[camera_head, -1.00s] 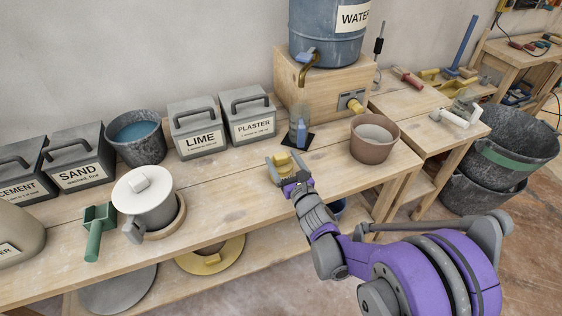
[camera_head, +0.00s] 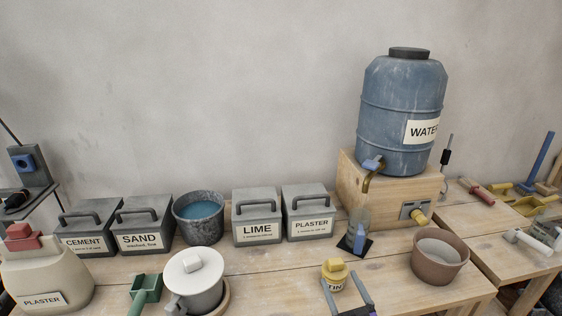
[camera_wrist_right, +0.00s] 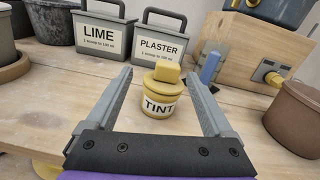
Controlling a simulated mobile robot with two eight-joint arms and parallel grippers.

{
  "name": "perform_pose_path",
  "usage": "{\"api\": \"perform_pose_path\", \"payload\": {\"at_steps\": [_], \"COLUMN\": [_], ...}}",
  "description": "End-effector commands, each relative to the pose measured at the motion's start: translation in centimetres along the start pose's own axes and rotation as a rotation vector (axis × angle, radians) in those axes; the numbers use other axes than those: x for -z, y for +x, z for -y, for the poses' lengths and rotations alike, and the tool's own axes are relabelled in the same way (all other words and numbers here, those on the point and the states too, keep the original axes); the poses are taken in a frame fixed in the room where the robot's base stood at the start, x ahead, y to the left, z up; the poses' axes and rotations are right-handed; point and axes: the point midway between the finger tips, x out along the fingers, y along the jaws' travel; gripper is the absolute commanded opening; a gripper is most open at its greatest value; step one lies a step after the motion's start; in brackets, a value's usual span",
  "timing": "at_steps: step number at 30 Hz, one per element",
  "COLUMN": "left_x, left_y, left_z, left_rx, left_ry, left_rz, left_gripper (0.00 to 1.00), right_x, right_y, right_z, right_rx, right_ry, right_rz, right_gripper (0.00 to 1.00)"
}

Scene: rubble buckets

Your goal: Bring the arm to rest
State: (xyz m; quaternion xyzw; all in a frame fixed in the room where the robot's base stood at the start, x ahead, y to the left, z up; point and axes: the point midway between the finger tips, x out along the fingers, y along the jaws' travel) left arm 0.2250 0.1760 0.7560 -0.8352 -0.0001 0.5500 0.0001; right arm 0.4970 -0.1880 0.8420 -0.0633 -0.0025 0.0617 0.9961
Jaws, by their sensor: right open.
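My right gripper (camera_head: 338,279) is at the bottom of the head view, with its two grey fingers apart. A small yellow tint jar (camera_head: 334,273) with a knobbed lid stands upright on the bench. In the right wrist view, the jar (camera_wrist_right: 160,95) shows between the open fingers of my gripper (camera_wrist_right: 159,72), with a gap on each side. The jar's label reads TINT. Most of my right arm is below the head view's edge. My left gripper is not in view.
The wooden bench (camera_head: 265,263) carries lime (camera_head: 258,230) and plaster (camera_head: 309,226) boxes behind the jar. A water barrel (camera_head: 400,115) sits on a wooden stand.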

Motion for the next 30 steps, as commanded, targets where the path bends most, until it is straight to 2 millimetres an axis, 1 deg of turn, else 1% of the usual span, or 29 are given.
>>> {"api": "perform_pose_path", "payload": {"at_steps": [1, 2, 4, 6, 8, 9, 11, 12, 14, 15, 17, 18, 22, 24, 26, 30], "left_x": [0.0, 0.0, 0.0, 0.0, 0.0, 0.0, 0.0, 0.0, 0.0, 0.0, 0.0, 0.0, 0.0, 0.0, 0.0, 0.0], "left_y": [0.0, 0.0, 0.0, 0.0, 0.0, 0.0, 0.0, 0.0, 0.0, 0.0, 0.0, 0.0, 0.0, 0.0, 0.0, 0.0], "left_z": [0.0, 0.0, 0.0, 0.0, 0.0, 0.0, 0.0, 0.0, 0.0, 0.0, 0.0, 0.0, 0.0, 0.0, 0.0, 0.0], "left_rx": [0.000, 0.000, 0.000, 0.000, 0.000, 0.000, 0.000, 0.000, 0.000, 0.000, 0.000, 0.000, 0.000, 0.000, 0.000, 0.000], "left_ry": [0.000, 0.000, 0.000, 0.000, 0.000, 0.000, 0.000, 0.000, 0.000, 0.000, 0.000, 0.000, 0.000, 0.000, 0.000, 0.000], "left_rz": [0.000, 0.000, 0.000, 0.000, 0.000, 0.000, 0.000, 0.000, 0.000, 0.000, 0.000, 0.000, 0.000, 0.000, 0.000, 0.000], "left_gripper": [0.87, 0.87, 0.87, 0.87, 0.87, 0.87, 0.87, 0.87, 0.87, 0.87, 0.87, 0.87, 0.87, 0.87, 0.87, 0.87], "right_x": [-0.8, -1.2, -2.1, -2.6, -2.7, -2.6, -2.1, -1.6, -0.7, 0.0, 1.2, 2.1, 4.7, 5.8, 6.5, 7.8], "right_y": [-0.4, -0.7, -1.6, -2.8, -4.0, -4.9, -6.5, -7.6, -9.4, -10.8, -12.8, -14.3, -18.7, -20.8, -22.4, -25.7], "right_z": [-1.0, -1.6, -3.6, -5.8, -7.5, -8.6, -10.1, -10.8, -11.8, -12.3, -12.7, -12.7, -11.6, -10.7, -9.6, -6.9], "right_rx": [-0.035, -0.062, -0.140, -0.233, -0.317, -0.376, -0.467, -0.530, -0.630, -0.699, -0.806, -0.880, -1.117, -1.234, -1.330, -1.545], "right_ry": [-0.087, -0.157, -0.347, -0.558, -0.737, -0.855, -1.029, -1.144, -1.312, -1.422, -1.585, -1.689, -1.987, -2.115, -2.211, -2.400], "right_rz": [0.002, 0.003, 0.006, 0.010, 0.014, 0.016, 0.020, 0.021, 0.024, 0.026, 0.026, 0.026, 0.017, 0.009, -0.001, -0.030], "right_gripper": [0.86, 0.86, 0.86, 0.86, 0.86, 0.86, 0.86, 0.86, 0.86, 0.86, 0.86, 0.86, 0.86, 0.86, 0.86, 0.86]}}
